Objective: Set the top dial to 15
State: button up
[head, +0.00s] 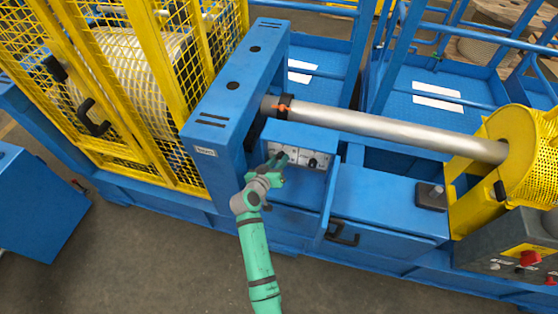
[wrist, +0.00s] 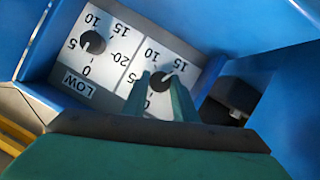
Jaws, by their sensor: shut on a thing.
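Two black dials with white number plates sit on the blue control box. In the wrist view the left dial (wrist: 93,42) has a pale mark on the side of its 5. The right dial (wrist: 159,79) lies between the fingers of my gripper (wrist: 160,77), which is shut on it. Its plate shows 0, 5, 10 and 15; its pointer is too small to read surely. I cannot tell which dial is the top one. In the head view my gripper (head: 278,164) is at the left part of the panel, hiding some of it; a black knob (head: 312,163) shows to its right.
A LOW label (wrist: 76,83) is beside the left dial. Blue walls of the box stand close around the panel. A steel shaft (head: 390,128) runs behind the box, and a yellow mesh cage (head: 130,90) stands at the left. The floor in front is clear.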

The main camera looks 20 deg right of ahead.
jog(key=shift+f, duration=0.1)
jog(key=o, duration=1)
jog(key=shift+o, duration=0.2)
jog(key=shift+s+a, duration=0.1)
jog(key=v, duration=1)
jog(key=shift+s+a, duration=0.2)
